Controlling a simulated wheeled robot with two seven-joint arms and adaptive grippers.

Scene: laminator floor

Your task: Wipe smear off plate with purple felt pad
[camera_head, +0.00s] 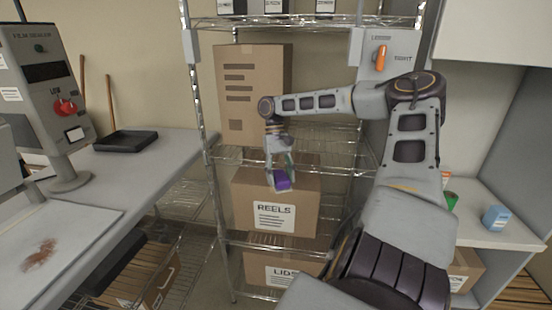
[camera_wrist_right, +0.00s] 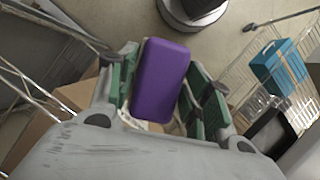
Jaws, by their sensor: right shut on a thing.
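The purple felt pad (camera_head: 282,181) is held in my right gripper (camera_head: 280,176), in front of the wire shelf in the head view. In the right wrist view the pad (camera_wrist_right: 160,80) sits between the green-lined fingers of the right gripper (camera_wrist_right: 160,92), which is shut on it. The pad is in the air, apart from the plate. The plate (camera_head: 75,222) lies flat on the bench at the left. A reddish-brown smear (camera_head: 40,254) is on it near the lower left. My left gripper is not in view.
A wire shelf (camera_head: 215,160) with cardboard boxes, one marked REELS (camera_head: 275,205), stands behind the right arm. A control panel (camera_head: 50,90) on a post rises from the grey bench (camera_head: 150,165), which also bears a black tray (camera_head: 125,141). A blue container (camera_head: 495,217) stands at right.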

